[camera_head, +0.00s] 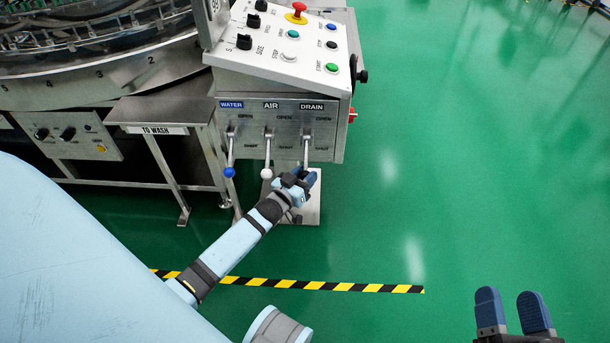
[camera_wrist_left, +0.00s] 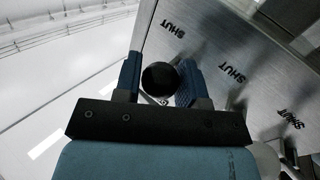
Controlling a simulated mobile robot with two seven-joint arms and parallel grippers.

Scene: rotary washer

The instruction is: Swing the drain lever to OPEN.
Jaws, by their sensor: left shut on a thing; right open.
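The drain lever (camera_head: 306,148) is the rightmost of three levers on the steel panel, under the DRAIN label (camera_head: 312,107). It hangs down past its SHUT mark, with OPEN above. My left gripper (camera_head: 302,178) is at its lower end, which it hides in the head view. In the left wrist view the lever's black ball knob (camera_wrist_left: 160,78) sits between the two fingers of my left gripper (camera_wrist_left: 158,85), which is shut on it. My right gripper (camera_head: 513,312) is open and empty at the lower right, far from the panel.
The water lever with a blue knob (camera_head: 229,172) and the air lever with a white knob (camera_head: 266,174) hang just left of the drain lever. A sloped button panel (camera_head: 270,50) is above. Green floor (camera_head: 430,160) is clear to the right.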

